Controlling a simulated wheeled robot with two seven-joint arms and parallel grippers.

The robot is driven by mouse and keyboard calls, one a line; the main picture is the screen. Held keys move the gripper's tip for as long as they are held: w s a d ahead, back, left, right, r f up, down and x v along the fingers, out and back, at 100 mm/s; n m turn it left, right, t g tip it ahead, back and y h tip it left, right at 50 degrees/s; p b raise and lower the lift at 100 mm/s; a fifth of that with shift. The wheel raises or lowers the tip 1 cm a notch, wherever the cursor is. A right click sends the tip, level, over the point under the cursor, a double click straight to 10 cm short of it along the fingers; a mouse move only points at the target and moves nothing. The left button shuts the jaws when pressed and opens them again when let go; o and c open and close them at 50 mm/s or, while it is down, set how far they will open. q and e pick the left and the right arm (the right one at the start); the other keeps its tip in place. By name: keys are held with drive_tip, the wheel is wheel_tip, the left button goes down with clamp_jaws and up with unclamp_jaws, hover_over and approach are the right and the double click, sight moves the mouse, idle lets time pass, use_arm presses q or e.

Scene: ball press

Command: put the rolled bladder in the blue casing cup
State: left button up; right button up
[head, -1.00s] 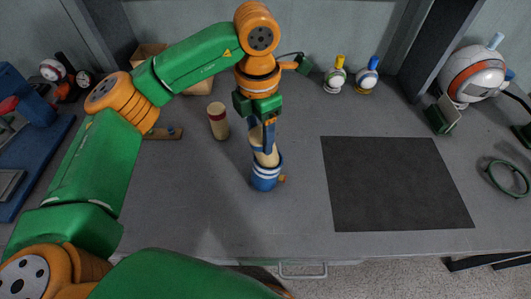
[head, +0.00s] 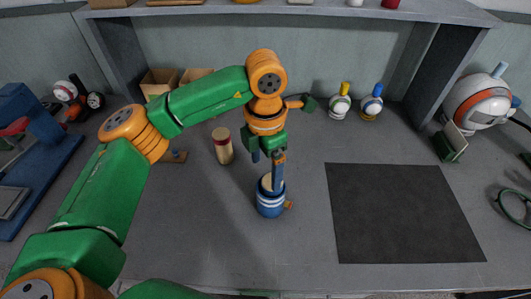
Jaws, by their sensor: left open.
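The blue casing cup (head: 270,206) stands upright on the grey table below my left gripper, with a small orange-brown tab on its right side. A cream roll (head: 267,182), which looks like the rolled bladder, stands in the cup with its top showing at the rim. My left gripper (head: 267,172) is open, pointing down with its fingers apart over the cup; the near finger partly hides the roll. I cannot tell if that finger touches the roll or the rim. My right gripper is not in view.
A cream cylinder with a red top band (head: 223,147) stands just left of the cup. A dark square mat (head: 403,213) lies to the right. Two small bulb-like pieces (head: 340,103) (head: 371,104) stand at the back. Blue equipment (head: 40,150) is at left. The front table is clear.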

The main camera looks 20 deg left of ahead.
use_arm(q)
wheel_tip(320, 180, up, 9)
drive_tip(key=shift+r, duration=0.15)
